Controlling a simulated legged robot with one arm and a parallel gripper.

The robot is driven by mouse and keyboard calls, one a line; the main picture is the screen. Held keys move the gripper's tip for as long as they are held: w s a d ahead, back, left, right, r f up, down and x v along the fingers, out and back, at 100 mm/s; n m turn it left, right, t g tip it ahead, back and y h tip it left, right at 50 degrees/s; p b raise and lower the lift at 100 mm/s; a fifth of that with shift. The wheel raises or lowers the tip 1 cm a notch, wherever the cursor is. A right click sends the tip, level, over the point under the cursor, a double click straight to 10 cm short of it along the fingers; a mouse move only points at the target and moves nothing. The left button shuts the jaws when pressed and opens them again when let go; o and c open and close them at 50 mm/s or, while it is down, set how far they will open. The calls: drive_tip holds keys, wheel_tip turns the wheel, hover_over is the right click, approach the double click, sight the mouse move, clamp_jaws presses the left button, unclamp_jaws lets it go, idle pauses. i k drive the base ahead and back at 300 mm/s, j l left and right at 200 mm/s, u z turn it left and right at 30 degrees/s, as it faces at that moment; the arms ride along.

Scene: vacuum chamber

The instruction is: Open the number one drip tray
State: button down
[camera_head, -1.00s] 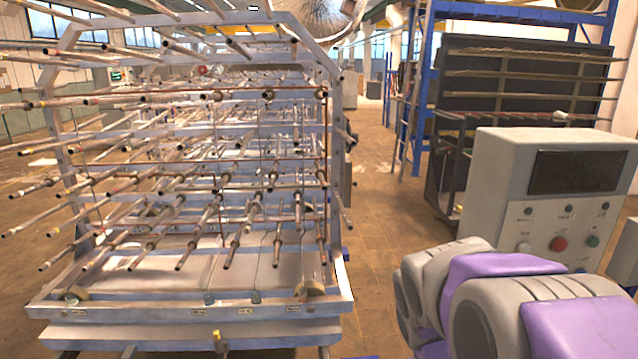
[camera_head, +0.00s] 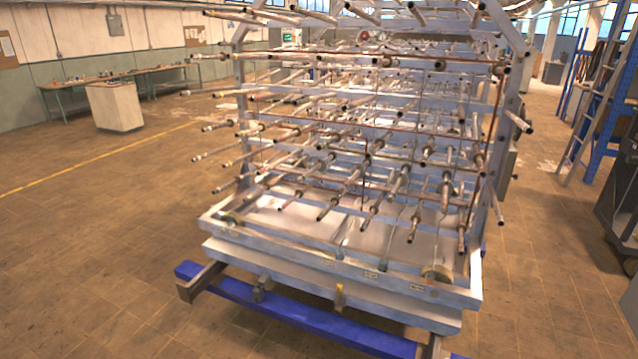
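A metal rack (camera_head: 240,130) with many protruding pipes stands in the middle and right of the view. At its base is a pale upper tray (camera_head: 318,257) with small labels and round weights along its front edge. A lower pale tray front (camera_head: 275,268) sits directly under it, with a small yellow handle-like piece (camera_head: 339,297) at its middle. The label numbers are too small to read, so I cannot tell which is number one. Both fronts look flush with the rack. My gripper is not in view.
A blue beam (camera_head: 290,311) runs low in front of the rack, with brown metal feet. Open tiled floor (camera_head: 100,260) lies to the left and front. A white cabinet (camera_head: 114,106) and workbenches (camera_head: 66,90) stand far left. A blue frame with a ladder (camera_head: 590,110) stands at the right.

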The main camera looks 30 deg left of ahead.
sight(296, 217)
drive_tip(key=u, duration=1.3)
drive_tip(key=i+j+u, duration=0.25)
drive_tip(key=u, duration=0.15)
drive_tip(key=i+j+u, duration=0.15)
drive_tip(key=i+u, duration=0.6)
drive_tip(key=i, duration=5.7)
drive_tip(key=i+z, duration=0.1)
drive_tip(key=i, duration=0.85)
drive_tip(key=i+j, duration=0.2)
drive_tip(key=i, duration=0.7)
drive_tip(key=z, duration=0.45)
drive_tip(key=i+z, duration=0.15)
drive_tip(key=z, duration=0.3)
drive_tip(key=j+z, duration=0.1)
drive_tip(key=z, duration=0.4)
drive_tip(key=i+z, duration=0.1)
drive_tip(key=z, duration=2.3)
